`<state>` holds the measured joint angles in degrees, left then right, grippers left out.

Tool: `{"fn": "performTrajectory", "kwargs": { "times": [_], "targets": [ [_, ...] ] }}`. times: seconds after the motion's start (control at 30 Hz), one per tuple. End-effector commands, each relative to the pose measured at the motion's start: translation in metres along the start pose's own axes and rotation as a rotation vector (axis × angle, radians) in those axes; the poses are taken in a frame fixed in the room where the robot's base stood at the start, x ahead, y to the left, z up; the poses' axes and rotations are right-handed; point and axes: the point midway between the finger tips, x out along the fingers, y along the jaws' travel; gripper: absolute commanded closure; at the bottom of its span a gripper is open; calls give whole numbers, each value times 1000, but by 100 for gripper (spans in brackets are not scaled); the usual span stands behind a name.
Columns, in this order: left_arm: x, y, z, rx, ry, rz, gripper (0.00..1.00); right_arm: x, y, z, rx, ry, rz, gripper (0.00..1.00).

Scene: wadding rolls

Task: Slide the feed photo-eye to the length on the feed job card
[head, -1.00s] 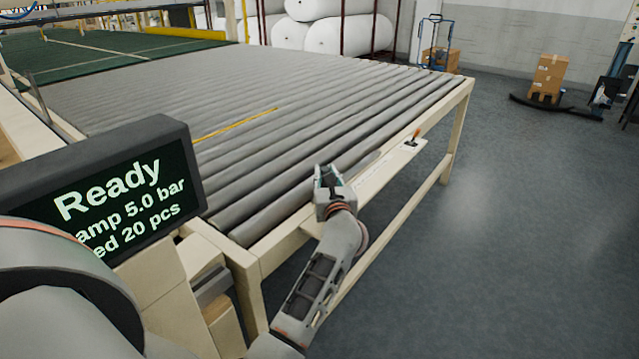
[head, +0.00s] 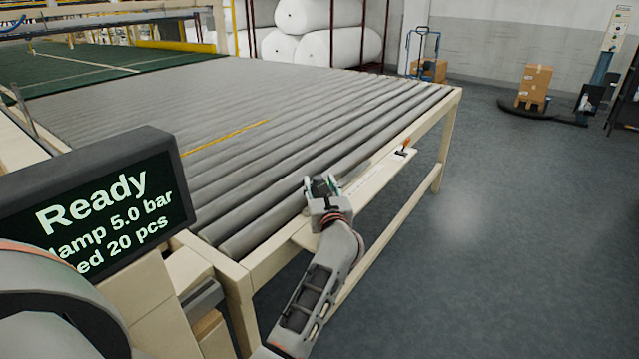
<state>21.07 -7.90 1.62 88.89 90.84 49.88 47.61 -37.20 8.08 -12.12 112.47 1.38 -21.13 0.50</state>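My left gripper (head: 321,183) is above the front edge of the roller table, at the near end of a pale rail (head: 375,173) with faint markings along that edge. Its two fingers stand apart and nothing clear shows between them. A small dark fitting with an orange top (head: 405,148), which looks like the photo-eye, sits farther along the rail, up and right of the gripper and apart from it. The gripper and wrist hide part of the rail's near end. A dark display (head: 95,210) reads "Ready", with cut-off lines ending "amp 5.0 bar" and "ed 20 pcs". My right gripper is out of view. I see no job card I can read.
The grey roller table (head: 270,125) fills the middle, with a yellow strip (head: 225,138) across it. White rolls (head: 320,47) are stacked behind. A blue hand truck (head: 422,55) and a cardboard box (head: 534,86) stand farther off. The floor (head: 520,230) at right is clear.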

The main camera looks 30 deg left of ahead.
Motion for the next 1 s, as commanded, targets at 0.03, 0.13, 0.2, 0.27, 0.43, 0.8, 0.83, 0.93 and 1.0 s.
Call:
{"fn": "performTrajectory", "kwargs": {
  "times": [0.03,0.13,0.2,0.27,0.43,0.8,0.83,0.93,1.0],
  "targets": [
    [-8,-1,-1,-2,1,-1,62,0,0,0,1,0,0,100],
    [-25,-1,-1,-1,2,-2,62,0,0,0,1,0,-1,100],
    [-36,0,-2,-1,3,-1,62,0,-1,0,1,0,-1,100],
    [-45,0,-1,-1,2,0,62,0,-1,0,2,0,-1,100],
    [-61,0,-1,1,1,0,62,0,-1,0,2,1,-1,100],
    [-65,0,0,1,0,1,62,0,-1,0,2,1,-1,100],
    [-65,0,0,1,0,1,62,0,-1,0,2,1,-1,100],
    [-65,0,0,1,0,0,62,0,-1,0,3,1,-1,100],
    [-65,0,0,1,0,0,62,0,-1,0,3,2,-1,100]
  ]
}}
